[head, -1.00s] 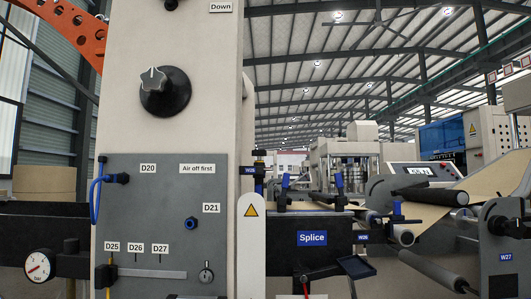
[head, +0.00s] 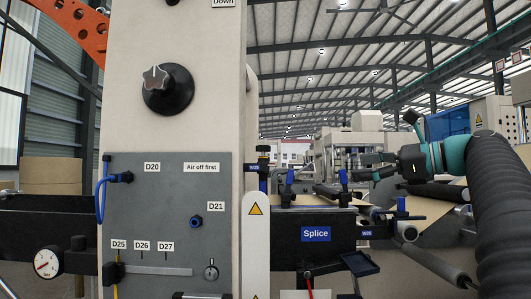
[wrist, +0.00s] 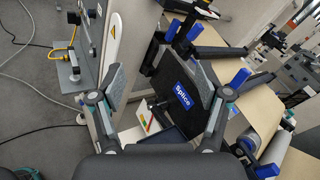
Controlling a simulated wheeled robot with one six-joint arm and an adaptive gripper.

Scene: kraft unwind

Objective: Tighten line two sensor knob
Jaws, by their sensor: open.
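A grey panel (head: 150,215) on a beige column carries labels D20, D21, D25, D26 and D27. A small dark knob (head: 211,271) sits at its lower right, beside a slotted rail (head: 160,270). No label names a line two sensor knob. My gripper (head: 362,167) is open and empty, right of the column and apart from the panel. Its fingers also show in the wrist view (wrist: 160,80).
A blue-handled splice table (head: 315,234) stands right of the column, near my gripper. A white post with a warning sign (head: 256,235) stands between them. A dial gauge (head: 46,263) is at lower left. Cables (wrist: 35,95) lie on the floor. Space before the panel looks clear.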

